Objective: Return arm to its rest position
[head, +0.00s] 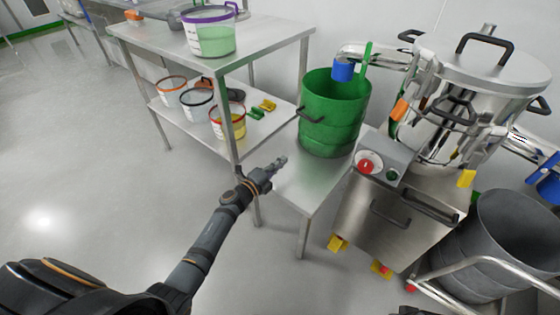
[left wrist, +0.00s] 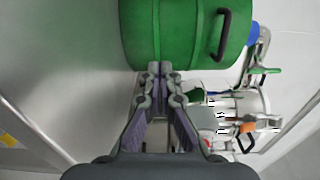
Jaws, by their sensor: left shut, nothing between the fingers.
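My left arm comes in from the lower left in the head view. Its gripper (head: 279,163) is over the front left part of a low steel table (head: 312,190), short of a green drum. In the left wrist view the left gripper (left wrist: 158,70) has its fingers together, with nothing between them. The green drum (head: 332,120) stands on the low table and also fills the top of the left wrist view (left wrist: 180,30). Whether the fingertips touch it cannot be told from that view. My right gripper does not show.
A steel shelf table (head: 275,40) stands behind, with a purple-rimmed bucket (head: 209,35) on top and smaller buckets (head: 227,122) below. A steel machine (head: 480,80) with a red-knob control box (head: 372,165) stands right. A grey drum (head: 510,245) is lower right. Floor (head: 90,170) is clear at left.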

